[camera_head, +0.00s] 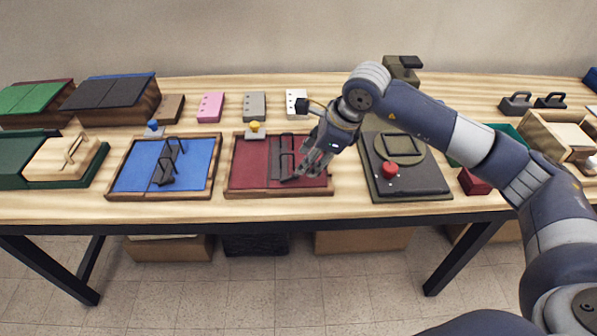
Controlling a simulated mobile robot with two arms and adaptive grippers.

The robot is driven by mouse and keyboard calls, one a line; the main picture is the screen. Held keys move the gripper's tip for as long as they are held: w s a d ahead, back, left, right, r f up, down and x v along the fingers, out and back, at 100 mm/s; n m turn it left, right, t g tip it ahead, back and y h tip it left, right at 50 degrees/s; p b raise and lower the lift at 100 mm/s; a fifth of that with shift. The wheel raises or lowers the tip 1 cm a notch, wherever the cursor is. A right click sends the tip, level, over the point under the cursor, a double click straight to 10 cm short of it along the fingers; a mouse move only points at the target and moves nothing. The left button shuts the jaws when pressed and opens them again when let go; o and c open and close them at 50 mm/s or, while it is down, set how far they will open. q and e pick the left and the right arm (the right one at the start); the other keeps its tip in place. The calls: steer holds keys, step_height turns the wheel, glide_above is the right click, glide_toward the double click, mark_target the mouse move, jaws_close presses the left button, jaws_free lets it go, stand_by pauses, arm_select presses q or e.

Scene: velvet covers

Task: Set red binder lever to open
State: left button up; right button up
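The red binder (253,175) lies flat on the table in a wooden-edged tray, with a dark ring mechanism (279,146) along its middle. Thin dark hoops stand on the mechanism. I cannot make out clearly which part is the lever or how it is set. My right gripper (301,174) reaches in from the right, low over the right half of the red binder. Its fingers are beside the lower end of the mechanism and cover part of it. Whether they touch it, and how far apart they are, I cannot tell. My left gripper is not in view.
A similar blue binder (201,177) lies to the left. A dark panel with a red knob (390,169) lies to the right. A yellow-knobbed block (254,128) sits behind the red binder, with pink, grey and white blocks further back. Bare wood runs along the front.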

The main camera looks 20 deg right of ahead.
mark_target(298, 175)
steer(key=p+x, duration=0.1)
steer(key=x, duration=0.7)
steer(key=shift+a, duration=0.1)
steer(key=shift+c, duration=0.2)
jaws_close()
